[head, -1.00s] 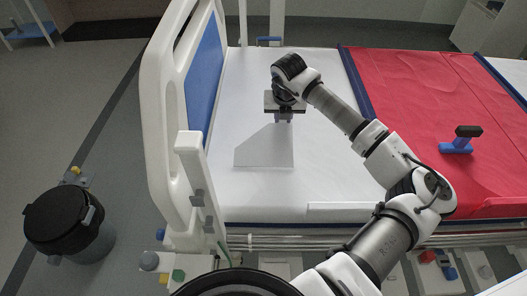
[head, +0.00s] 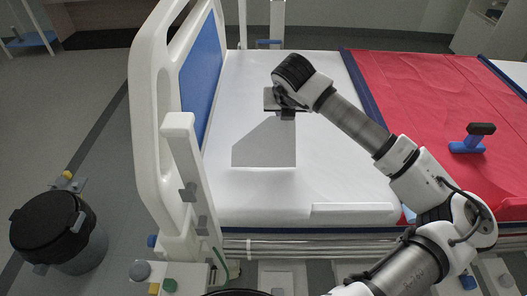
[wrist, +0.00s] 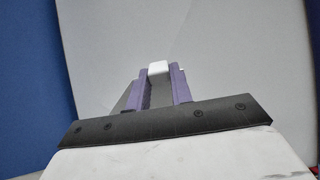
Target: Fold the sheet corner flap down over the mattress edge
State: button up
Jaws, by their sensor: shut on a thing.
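The sheet corner flap (head: 262,147) is a pale grey panel with a slanted upper left edge. In the head view it shows above the white mattress (head: 335,185), near the headboard, with its lower edge close to the mattress's near side. My gripper (head: 288,117) is at the flap's upper right part. In the wrist view, my gripper's two purple fingers (wrist: 160,88) are shut on a small white tab (wrist: 158,69), which looks like part of the flap. The wrist hides part of the contact in the head view.
The white and blue headboard (head: 165,120) stands close on the left. A red blanket (head: 420,95) covers the bed to the right, with a blue and black handle-like object (head: 470,142) on it. A black-lidded bin (head: 48,228) stands on the floor at left.

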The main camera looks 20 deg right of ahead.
jog(key=shift+o, duration=1.3)
jog(key=shift+w+d+r, duration=0.1)
jog(key=shift+r, duration=0.2)
jog(key=shift+f, duration=0.1)
jog(key=shift+s+a+r, duration=0.25)
jog(key=shift+s+r, duration=0.5)
jog(key=shift+s, duration=0.1)
jog(key=shift+s+a+r, duration=0.25)
jog(key=shift+s+r, duration=0.5)
jog(key=shift+s, duration=0.05)
jog(key=shift+s+a+r+b, duration=0.2)
jog(key=shift+s+r, duration=0.15)
jog(key=shift+s, duration=0.25)
jog(key=shift+s+a+r+b, duration=0.2)
jog(key=shift+s+r, duration=0.2)
jog(key=shift+s, duration=0.25)
jog(key=shift+s+a+r+b, duration=0.2)
jog(key=shift+s+r, duration=0.15)
jog(key=shift+s, duration=0.25)
jog(key=shift+s, duration=0.1)
